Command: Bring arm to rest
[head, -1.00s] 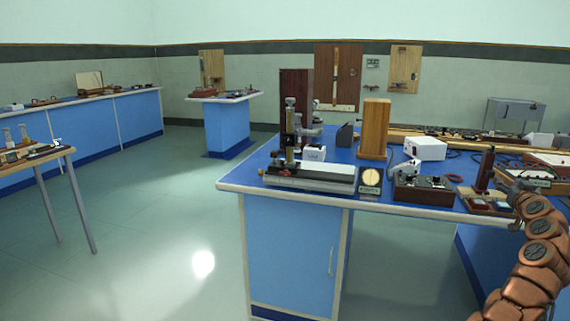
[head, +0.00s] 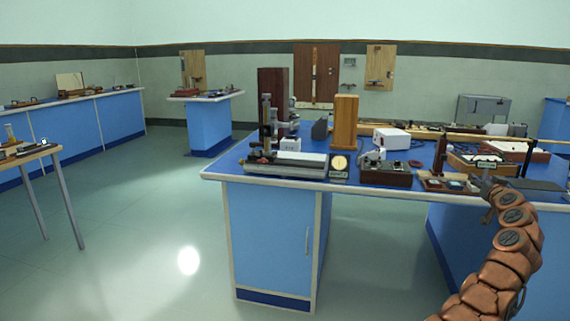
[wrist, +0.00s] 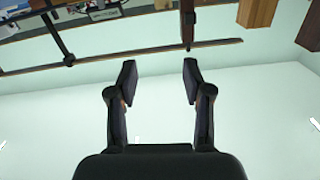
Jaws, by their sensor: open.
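My arm, made of copper-coloured links, rises from the lower right of the head view. Its end is near the front edge of the blue-topped bench (head: 350,197), by the instruments on the right. In the wrist view my gripper (wrist: 158,78) shows two dark fingers spread apart with nothing between them. Beyond the fingers is a pale, plain surface. In the head view the fingers are too small to make out at the arm's end.
The bench carries a white-based instrument (head: 288,163), a wooden block (head: 345,122), a white box (head: 391,138) and a dark meter box (head: 386,173). A side table (head: 36,153) stands at left. Open floor (head: 140,240) lies between them. In the wrist view a dark bar (wrist: 130,53) crosses above the fingers.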

